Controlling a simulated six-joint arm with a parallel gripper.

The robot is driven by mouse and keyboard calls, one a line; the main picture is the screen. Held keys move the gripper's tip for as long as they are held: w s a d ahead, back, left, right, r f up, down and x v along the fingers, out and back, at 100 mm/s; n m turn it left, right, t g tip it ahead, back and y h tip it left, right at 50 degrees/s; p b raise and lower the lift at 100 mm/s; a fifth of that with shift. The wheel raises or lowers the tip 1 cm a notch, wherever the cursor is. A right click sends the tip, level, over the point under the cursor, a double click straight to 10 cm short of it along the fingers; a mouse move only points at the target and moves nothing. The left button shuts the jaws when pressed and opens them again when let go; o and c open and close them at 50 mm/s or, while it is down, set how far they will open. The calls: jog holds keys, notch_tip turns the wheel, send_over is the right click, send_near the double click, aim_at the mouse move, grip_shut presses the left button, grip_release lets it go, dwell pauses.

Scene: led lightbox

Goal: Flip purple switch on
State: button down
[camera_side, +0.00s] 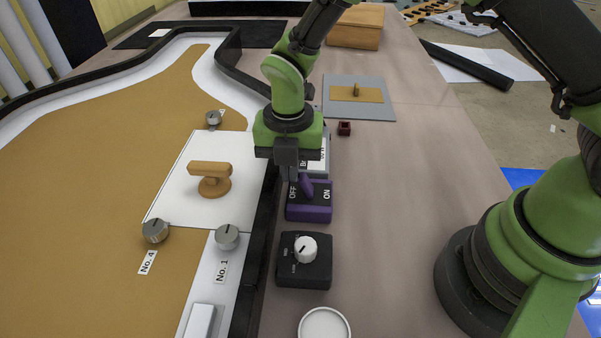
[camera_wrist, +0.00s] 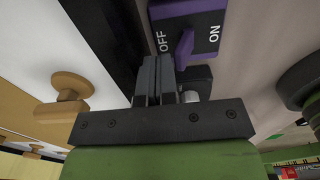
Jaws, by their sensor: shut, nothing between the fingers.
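The purple switch box (camera_side: 309,214) has a dark top with OFF on its left side and ON on its right. Its purple lever (camera_side: 308,187) stands between the two words and appears to lean toward OFF. My gripper (camera_side: 292,177) is shut and empty, pointing down at the OFF side, just left of the lever. In the wrist view the shut fingertips (camera_wrist: 157,62) are beside the lever (camera_wrist: 184,45), near the word OFF. I cannot tell whether they touch it. The fingers hide part of the switch box.
A black box with a white knob (camera_side: 306,250) stands in front of the switch. A black rail (camera_side: 260,215) runs along the left. A small dark red block (camera_side: 344,128) and a grey board (camera_side: 379,108) lie behind. The table to the right is clear.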

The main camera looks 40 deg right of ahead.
dwell(0.3)
jog(key=shift+s+d, duration=0.75)
jog(key=shift+w+a, duration=0.45)
notch_tip(320, 180, up, 7)
dwell(0.3)
